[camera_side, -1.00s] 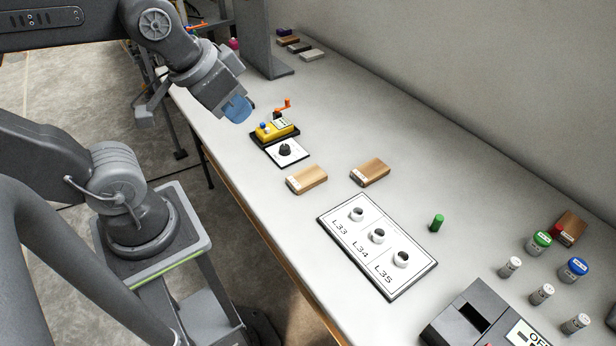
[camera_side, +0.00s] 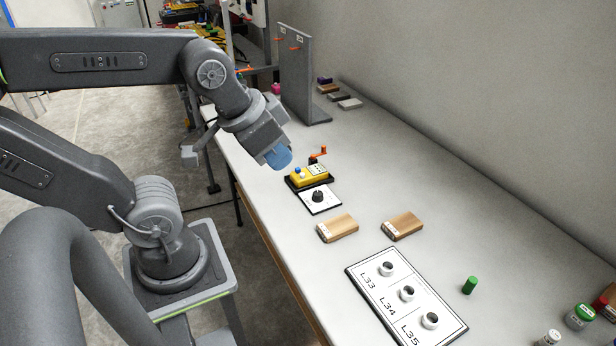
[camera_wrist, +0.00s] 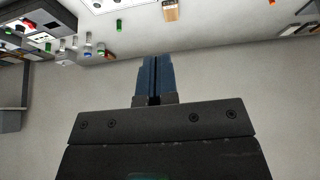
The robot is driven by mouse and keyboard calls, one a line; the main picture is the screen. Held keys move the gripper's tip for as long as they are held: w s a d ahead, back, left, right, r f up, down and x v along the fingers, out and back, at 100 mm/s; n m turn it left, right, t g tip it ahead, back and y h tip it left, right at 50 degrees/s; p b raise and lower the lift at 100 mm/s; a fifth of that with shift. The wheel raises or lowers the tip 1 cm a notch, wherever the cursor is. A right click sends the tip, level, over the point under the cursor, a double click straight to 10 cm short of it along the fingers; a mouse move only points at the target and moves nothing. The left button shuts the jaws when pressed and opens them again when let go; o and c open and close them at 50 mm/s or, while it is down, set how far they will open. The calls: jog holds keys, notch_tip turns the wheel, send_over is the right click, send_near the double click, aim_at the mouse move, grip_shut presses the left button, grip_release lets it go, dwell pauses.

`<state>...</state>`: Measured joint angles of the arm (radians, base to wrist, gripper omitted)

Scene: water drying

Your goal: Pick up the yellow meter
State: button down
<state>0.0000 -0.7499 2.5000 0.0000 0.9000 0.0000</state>
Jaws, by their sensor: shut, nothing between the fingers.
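The yellow meter (camera_side: 309,175) lies in a black tray on the white bench, in the middle of the side view. It has a blue knob at its left end and a light label on top. My gripper (camera_side: 279,157) has blue fingertips and hangs just left of and above the meter, apart from it. In the wrist view my gripper (camera_wrist: 154,80) shows its blue fingers pressed together with nothing between them. I cannot make out the meter in the wrist view.
A dial plate (camera_side: 319,199) sits in front of the meter, and an orange-handled crank (camera_side: 318,154) stands behind it. Two wooden blocks (camera_side: 403,225) and the L33-L35 socket board (camera_side: 405,297) lie nearer. A grey upright panel (camera_side: 297,75) stands behind.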

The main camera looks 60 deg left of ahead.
jog(key=c, duration=1.8)
grip_release()
jog(key=shift+c, duration=0.2)
jog(key=o, duration=1.2)
jog(key=shift+o, duration=0.2)
jog(key=w+a+g, duration=0.2)
jog(key=w+a, duration=0.6)
jog(key=w, duration=0.5)
jog(key=g, duration=0.4)
send_over(314, 170)
notch_tip(314, 170, down, 27)
jog(key=shift+w+f, duration=0.1)
jog(key=shift+d+f, duration=0.1)
jog(key=shift+f, duration=2.75)
